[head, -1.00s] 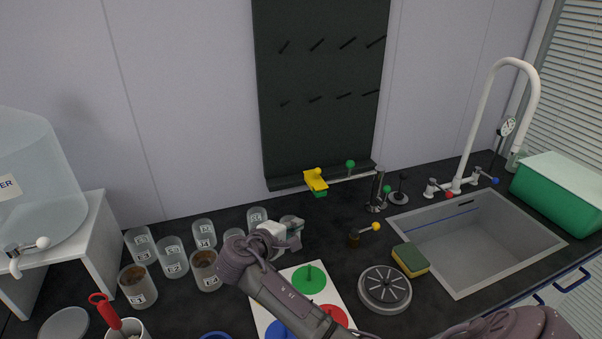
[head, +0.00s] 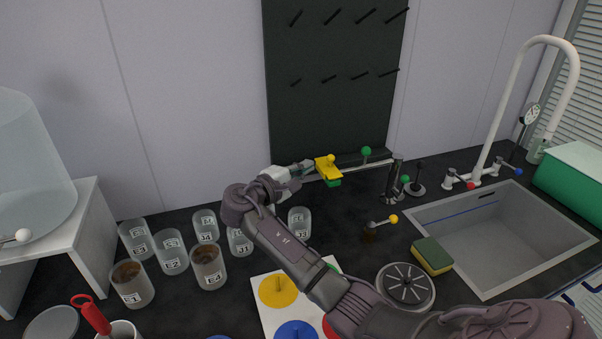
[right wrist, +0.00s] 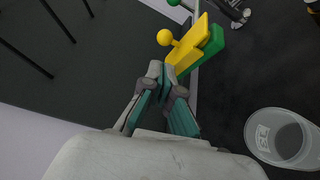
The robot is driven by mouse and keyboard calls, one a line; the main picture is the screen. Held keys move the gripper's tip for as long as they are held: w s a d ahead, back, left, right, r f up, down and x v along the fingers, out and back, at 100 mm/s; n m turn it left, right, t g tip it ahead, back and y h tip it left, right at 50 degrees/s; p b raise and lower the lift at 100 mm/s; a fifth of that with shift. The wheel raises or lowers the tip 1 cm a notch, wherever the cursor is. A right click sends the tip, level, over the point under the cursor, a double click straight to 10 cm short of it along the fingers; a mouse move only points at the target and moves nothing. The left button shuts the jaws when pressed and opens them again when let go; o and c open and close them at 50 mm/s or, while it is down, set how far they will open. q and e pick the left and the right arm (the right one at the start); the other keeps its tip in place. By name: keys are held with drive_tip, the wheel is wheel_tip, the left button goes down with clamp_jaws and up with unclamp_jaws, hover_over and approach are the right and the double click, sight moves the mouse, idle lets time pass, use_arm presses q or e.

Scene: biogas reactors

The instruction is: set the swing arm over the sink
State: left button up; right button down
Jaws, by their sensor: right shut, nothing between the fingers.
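The swing arm (head: 350,168) is a pale bar reaching left from a dark post (head: 393,181) at the back of the bench. A yellow piece with a yellow ball (head: 327,164) and a green block (head: 333,183) sit at its left end; a green ball (head: 366,151) stands farther along. The sink (head: 475,246) is to the right; the arm points away from it. My right gripper (head: 306,166) is shut and empty, just left of the yellow piece. In the right wrist view its fingertips (right wrist: 164,84) are close to the yellow piece (right wrist: 188,47); contact is unclear. My left gripper is not visible.
Several jars stand left of my right arm, with one jar (head: 299,222) below the gripper. A dark pegboard (head: 335,110) backs the swing arm.

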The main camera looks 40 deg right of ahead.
sight(320, 165)
drive_tip(key=b+x, duration=0.2)
drive_tip(key=x, duration=0.4)
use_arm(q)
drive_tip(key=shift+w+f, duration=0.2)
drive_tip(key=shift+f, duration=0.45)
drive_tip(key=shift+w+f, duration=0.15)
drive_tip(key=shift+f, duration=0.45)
